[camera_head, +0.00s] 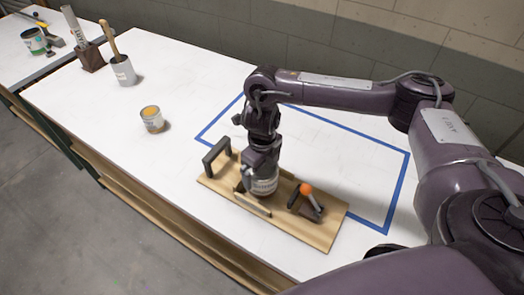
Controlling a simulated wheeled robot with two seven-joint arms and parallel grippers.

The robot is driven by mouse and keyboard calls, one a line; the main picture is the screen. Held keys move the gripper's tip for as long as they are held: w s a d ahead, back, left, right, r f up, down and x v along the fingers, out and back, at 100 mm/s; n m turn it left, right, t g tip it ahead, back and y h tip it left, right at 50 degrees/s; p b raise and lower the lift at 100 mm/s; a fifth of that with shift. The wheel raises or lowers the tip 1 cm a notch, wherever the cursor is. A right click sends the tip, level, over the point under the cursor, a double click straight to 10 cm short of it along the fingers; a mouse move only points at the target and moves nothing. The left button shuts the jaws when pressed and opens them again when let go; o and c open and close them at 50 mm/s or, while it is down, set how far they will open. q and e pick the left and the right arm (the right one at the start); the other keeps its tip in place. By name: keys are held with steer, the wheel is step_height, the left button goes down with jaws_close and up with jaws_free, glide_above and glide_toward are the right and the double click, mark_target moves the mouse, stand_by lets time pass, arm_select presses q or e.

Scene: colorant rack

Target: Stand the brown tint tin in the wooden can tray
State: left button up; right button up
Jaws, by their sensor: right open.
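The wooden can tray (318,233) lies on the white bench, a flat board with a black handle at its left end. A pale, labelled tin (265,187) stands upright at the middle of the tray, behind a low wooden strip. My right gripper (261,168) points down right over this tin, open with its jaws at the tin's upper part. The gripper hides the tin's top, so I cannot see its colour. Another small tin (152,120) with an ochre-yellow top stands apart on the bench to the left. My left gripper is not in view.
A dark piece with an orange ball knob (305,189) sits on the tray's right half. Blue tape (360,133) outlines an area behind the tray. A grey pot (123,71) with a brush and a dark block (89,57) stand farther left. Bare bench lies around the ochre-topped tin.

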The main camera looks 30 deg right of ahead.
step_height(320, 180, up, 9)
steer(key=shift+r+p, duration=0.2)
steer(key=shift+p, duration=0.65)
